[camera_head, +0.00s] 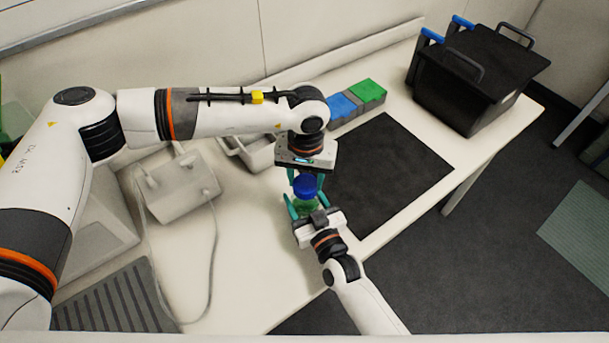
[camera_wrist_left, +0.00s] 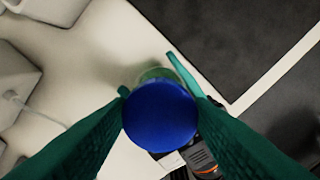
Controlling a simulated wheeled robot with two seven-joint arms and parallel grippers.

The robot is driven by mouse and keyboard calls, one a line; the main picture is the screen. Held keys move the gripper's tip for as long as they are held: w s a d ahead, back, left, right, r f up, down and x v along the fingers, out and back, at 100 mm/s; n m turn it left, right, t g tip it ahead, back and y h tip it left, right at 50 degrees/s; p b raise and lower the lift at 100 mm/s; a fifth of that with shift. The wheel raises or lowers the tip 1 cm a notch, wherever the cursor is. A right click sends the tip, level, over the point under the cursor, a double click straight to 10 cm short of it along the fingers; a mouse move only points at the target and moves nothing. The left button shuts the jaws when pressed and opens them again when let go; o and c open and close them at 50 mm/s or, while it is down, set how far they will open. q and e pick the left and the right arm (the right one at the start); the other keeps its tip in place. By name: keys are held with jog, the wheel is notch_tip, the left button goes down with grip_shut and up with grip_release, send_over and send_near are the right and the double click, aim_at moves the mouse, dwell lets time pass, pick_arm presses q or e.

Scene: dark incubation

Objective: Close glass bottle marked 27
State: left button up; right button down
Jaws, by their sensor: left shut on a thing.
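The blue cap (camera_head: 305,185) is between the teal fingers of my left gripper (camera_head: 306,180), which reaches down from above and is shut on it. In the left wrist view the cap (camera_wrist_left: 160,117) shows as a round blue disc between both fingers. The glass bottle (camera_head: 306,207) is a greenish, clear shape directly below the cap, mostly hidden; its edge shows behind the cap in the left wrist view (camera_wrist_left: 158,74). My right gripper (camera_head: 306,204) comes from the front with its teal fingers on both sides of the bottle, seemingly shut on it. No marking is legible. I cannot tell whether cap and bottle touch.
A black mat (camera_head: 390,165) lies right of the grippers. Blue and green blocks (camera_head: 357,98) and a black box with handles (camera_head: 475,80) stand farther back. A white device (camera_head: 180,185) with a cable and a grey ribbed mat (camera_head: 115,300) are left.

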pick_arm(q)
jog(key=m, duration=1)
jog(key=shift+d, duration=0.1)
jog(key=o, duration=0.9)
jog(key=shift+s, duration=0.1)
jog(key=shift+o, duration=0.2)
jog(key=shift+r, duration=2.25)
jog(key=shift+c, duration=0.4)
